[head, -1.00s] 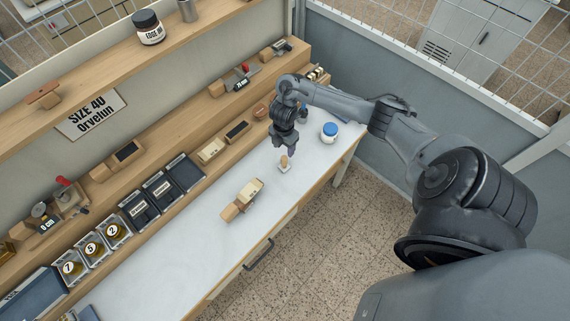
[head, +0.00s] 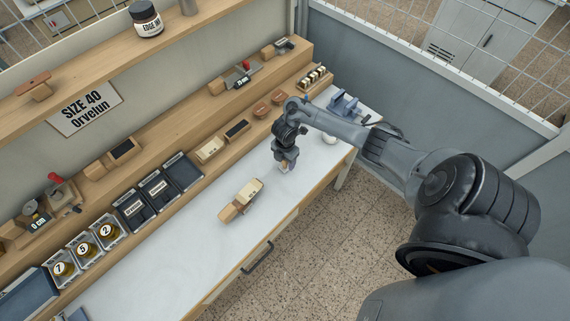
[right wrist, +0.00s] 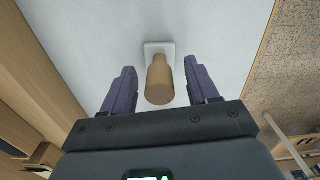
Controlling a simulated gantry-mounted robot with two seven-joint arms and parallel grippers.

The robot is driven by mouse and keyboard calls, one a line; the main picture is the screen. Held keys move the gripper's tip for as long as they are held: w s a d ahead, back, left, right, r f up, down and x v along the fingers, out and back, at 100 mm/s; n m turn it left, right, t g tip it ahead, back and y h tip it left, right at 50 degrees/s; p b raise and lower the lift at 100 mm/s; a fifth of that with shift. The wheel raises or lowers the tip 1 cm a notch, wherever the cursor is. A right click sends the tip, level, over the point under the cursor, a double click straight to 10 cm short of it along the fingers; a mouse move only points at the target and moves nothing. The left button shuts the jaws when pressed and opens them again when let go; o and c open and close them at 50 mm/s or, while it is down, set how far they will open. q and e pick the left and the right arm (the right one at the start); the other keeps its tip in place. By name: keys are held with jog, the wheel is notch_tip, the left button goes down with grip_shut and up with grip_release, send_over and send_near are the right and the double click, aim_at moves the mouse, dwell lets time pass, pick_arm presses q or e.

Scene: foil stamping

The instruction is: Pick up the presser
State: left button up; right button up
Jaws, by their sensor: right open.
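The presser (right wrist: 159,80), a round wooden handle on a square white base, stands on the white tabletop. In the right wrist view it sits between the two fingers of my right gripper (right wrist: 160,68), with a gap on each side. The fingers are open. In the head view my right gripper (head: 286,160) points down over the presser (head: 284,169), and mostly hides it. My left gripper is not in view.
A wooden block with a pale top (head: 242,199) lies on the tabletop to the left. A blue object (head: 343,103) stands at the far right end. Wooden shelf steps with tools and trays run along the back.

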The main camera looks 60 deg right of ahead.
grip_shut()
dwell(0.4)
jog(key=shift+r, duration=0.7)
notch_tip(320, 180, up, 3)
jog(key=shift+w+f+p, duration=0.1)
jog(key=shift+p, duration=0.35)
jog(key=s+a+r+p, duration=0.2)
jog(key=s+r, duration=0.4)
jog(key=s, duration=0.5)
jog(key=shift+s+r, duration=0.3)
jog(key=shift+r, duration=0.05)
